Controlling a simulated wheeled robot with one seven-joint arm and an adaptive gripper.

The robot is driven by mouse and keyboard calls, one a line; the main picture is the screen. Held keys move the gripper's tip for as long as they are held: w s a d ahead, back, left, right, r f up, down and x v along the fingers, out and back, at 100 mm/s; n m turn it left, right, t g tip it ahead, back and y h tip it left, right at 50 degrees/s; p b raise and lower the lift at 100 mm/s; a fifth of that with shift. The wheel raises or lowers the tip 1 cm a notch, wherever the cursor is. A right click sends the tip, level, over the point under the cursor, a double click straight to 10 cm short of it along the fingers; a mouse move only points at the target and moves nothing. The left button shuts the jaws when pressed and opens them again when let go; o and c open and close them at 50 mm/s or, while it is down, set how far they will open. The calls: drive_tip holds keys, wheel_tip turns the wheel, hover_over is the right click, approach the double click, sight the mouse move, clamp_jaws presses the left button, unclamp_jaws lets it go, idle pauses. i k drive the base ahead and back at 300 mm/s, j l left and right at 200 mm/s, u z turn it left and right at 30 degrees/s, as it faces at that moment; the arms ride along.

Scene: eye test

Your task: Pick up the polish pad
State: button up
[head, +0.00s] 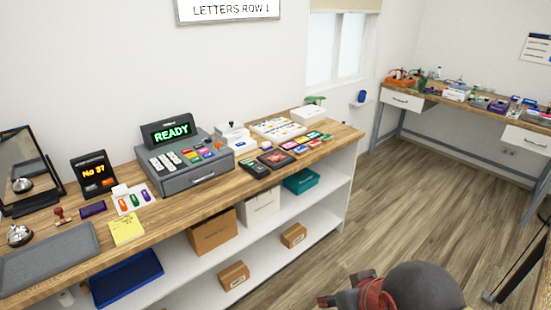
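I cannot pick out the polish pad with certainty in the head view. Many small items lie on the long wooden counter (205,194) and on the far workbench (435,97), and most are too small to name. My gripper (346,292) shows at the bottom edge, right of centre, partly cut off and partly behind my dark grey arm. It is in front of the counter, over the floor, apart from both work surfaces. Its fingers are not clear enough to tell whether they are open, and I see nothing held.
Wooden floor (420,190) is clear between counter and workbench.

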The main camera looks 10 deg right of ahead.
sight(265, 146)
drive_tip(key=i+l+u, duration=0.2)
drive_tip(key=i+l, duration=0.2)
drive_tip(key=i, duration=0.5)
drive_tip(key=i+l+u, duration=0.2)
drive_tip(key=i+l, duration=0.35)
drive_tip(key=i, duration=0.3)
drive_tip(key=i+l+u, duration=0.25)
drive_tip(key=i+l, duration=0.4)
drive_tip(key=i, duration=0.15)
